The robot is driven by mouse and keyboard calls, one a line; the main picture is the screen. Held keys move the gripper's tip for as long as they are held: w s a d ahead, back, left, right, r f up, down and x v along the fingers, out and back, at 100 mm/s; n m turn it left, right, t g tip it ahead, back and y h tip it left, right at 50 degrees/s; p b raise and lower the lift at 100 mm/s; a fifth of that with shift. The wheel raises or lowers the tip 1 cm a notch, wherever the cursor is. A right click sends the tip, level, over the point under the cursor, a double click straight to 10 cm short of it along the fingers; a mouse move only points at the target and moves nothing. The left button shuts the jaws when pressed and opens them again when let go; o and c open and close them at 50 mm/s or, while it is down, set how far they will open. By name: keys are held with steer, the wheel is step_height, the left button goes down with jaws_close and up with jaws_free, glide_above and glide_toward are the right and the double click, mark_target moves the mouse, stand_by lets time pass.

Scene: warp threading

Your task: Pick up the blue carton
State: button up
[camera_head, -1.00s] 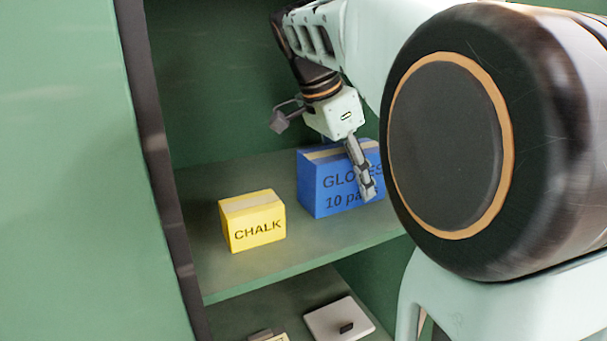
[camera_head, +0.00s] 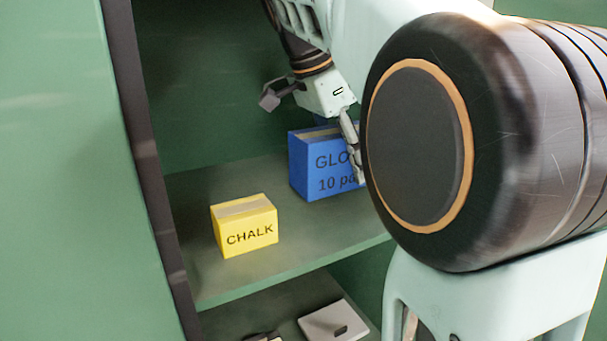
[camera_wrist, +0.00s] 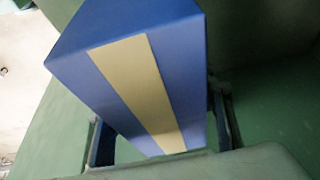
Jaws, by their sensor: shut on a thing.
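The blue carton (camera_head: 318,165) has a tan tape strip and dark lettering, partly cut off by my arm in the head view. It appears upright and a little above the upper shelf; the gap beneath is hard to make out. My gripper (camera_head: 350,145) comes down from above, one finger showing against the carton's front. In the wrist view the carton (camera_wrist: 185,75) fills the middle, with a finger of my gripper (camera_wrist: 160,130) on either side of it. The gripper is shut on the carton.
A yellow CHALK box (camera_head: 245,225) stands on the upper shelf (camera_head: 300,240), left of and nearer than the carton. The cabinet's dark side edge (camera_head: 140,150) is at the left. A pale flat item (camera_head: 333,320) lies on the lower shelf. The shelf around the chalk box is clear.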

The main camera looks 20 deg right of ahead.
steer(key=w+a, duration=0.4)
steer(key=w+a+p, duration=0.1)
steer(key=w+a, duration=0.3)
steer(key=w, duration=0.1)
steer(key=w+a+p, duration=0.1)
steer(key=w+a, duration=0.2)
steer(key=w, duration=0.1)
steer(key=shift+w+a, duration=0.3)
steer(key=shift+a, duration=0.1)
